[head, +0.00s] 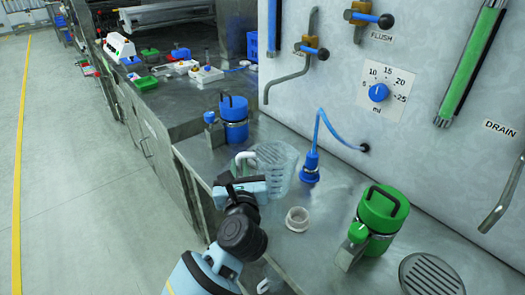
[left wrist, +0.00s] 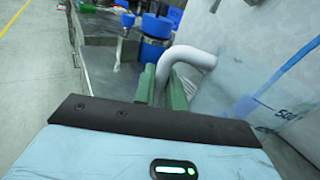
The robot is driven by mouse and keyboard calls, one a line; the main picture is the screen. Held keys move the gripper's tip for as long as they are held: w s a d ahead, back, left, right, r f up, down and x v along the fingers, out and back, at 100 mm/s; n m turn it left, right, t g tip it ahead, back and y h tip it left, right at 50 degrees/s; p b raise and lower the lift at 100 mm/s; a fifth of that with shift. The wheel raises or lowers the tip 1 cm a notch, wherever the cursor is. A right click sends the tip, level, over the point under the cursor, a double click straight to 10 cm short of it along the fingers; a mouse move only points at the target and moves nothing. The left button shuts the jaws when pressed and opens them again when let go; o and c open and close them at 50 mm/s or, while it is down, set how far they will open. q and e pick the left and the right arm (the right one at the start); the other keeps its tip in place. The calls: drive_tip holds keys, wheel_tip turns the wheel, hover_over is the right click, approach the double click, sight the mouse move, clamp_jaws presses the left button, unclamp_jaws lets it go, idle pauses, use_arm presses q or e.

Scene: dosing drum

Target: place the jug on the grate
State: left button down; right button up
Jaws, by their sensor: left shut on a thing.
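The clear jug (head: 280,172) with a white handle (head: 243,158) is at the middle of the counter in the head view. My left gripper (head: 258,182) is shut on its handle, which also shows between the green fingers in the left wrist view (left wrist: 188,58). The jug looks roughly upright; I cannot tell whether its base touches the counter. A round slotted grate (head: 432,275) lies at the lower right, apart from the jug. Dark stripes show through the jug; I cannot tell what they are.
A green canister (head: 380,215) stands between the jug and the round grate. A white ring (head: 297,219) and a blue hose nozzle (head: 311,167) are near the jug. A blue canister (head: 234,120) stands behind it. The wall panel (head: 330,85) bounds the counter.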

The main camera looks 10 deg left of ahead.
use_arm(q)
drive_tip(key=shift+w+a+r, duration=0.1)
drive_tip(key=shift+w+a, duration=0.05)
drive_tip(key=shift+w, duration=0.25)
drive_tip(key=shift+f+b+x, duration=0.25)
drive_tip(key=shift+f+x, duration=0.4)
drive_tip(key=shift+x, duration=2.2)
drive_tip(key=shift+f+b+x, duration=0.2)
drive_tip(key=shift+f+x, duration=0.45)
drive_tip(key=shift+x, duration=2.2)
drive_tip(key=shift+f+b+x, duration=0.25)
drive_tip(key=shift+f+x, duration=0.35)
drive_tip(key=shift+x, duration=2.25)
use_arm(e)
drive_tip(key=shift+s+f, duration=0.45)
drive_tip(key=shift+f, duration=0.35)
use_arm(q)
drive_tip(key=shift+a, duration=0.1)
drive_tip(key=shift+f, duration=0.2)
drive_tip(key=c, duration=1.5)
unclamp_jaws()
use_arm(e)
drive_tip(key=shift+f, duration=0.1)
use_arm(q)
drive_tip(key=shift+o, duration=0.2)
